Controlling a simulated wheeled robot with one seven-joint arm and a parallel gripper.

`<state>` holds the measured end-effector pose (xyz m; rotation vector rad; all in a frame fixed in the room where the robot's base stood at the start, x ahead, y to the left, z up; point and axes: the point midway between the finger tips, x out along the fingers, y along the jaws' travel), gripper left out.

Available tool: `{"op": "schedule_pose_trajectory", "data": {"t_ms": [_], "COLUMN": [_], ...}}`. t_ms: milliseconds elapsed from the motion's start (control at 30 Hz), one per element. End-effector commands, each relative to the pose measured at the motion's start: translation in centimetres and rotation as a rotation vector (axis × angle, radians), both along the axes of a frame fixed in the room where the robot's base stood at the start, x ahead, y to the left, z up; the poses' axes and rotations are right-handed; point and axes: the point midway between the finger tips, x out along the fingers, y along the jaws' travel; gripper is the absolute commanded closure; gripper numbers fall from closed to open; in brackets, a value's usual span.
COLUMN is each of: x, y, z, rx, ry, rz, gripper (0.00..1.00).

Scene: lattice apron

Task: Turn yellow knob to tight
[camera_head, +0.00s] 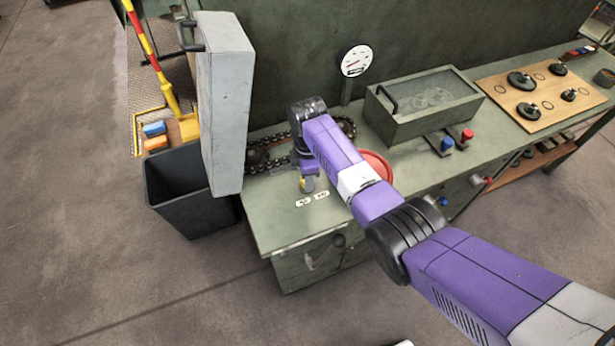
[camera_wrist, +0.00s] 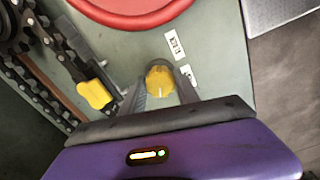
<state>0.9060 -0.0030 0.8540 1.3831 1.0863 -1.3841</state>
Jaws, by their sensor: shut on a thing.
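The yellow knob (camera_wrist: 159,80) sits on the green bench top, between the fingers of my gripper (camera_wrist: 161,82) in the wrist view. The fingers are shut on its sides, and a short pale mark shows on its face toward the gripper body. In the head view, the knob (camera_head: 308,185) is a small yellow spot below my gripper (camera_head: 308,178), partly covered by it. Two white labels lie beside the knob, one (camera_wrist: 175,45) farther from the gripper body and one (camera_wrist: 189,76) nearer; their text is too small to read surely.
A red round part (camera_head: 378,166) lies right of my gripper, partly behind my arm. A chain (camera_head: 262,160) runs behind it. A yellow piece (camera_wrist: 95,94) is close left of the fingers. A grey upright panel (camera_head: 226,110) and a dark bin (camera_head: 185,195) stand left.

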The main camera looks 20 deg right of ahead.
Motion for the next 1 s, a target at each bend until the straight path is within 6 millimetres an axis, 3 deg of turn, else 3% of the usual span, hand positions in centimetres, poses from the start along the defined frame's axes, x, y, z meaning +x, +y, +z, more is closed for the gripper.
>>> {"op": "schedule_pose_trajectory", "data": {"t_ms": [500,1000], "x": [0.12,0.15], "y": [-0.05,0.01], "z": [0.1,0.14], "rx": [0.0,0.001], "ry": [-0.002,-0.002], "rz": [0.366,0.454], "gripper": [1.0,1.0]}}
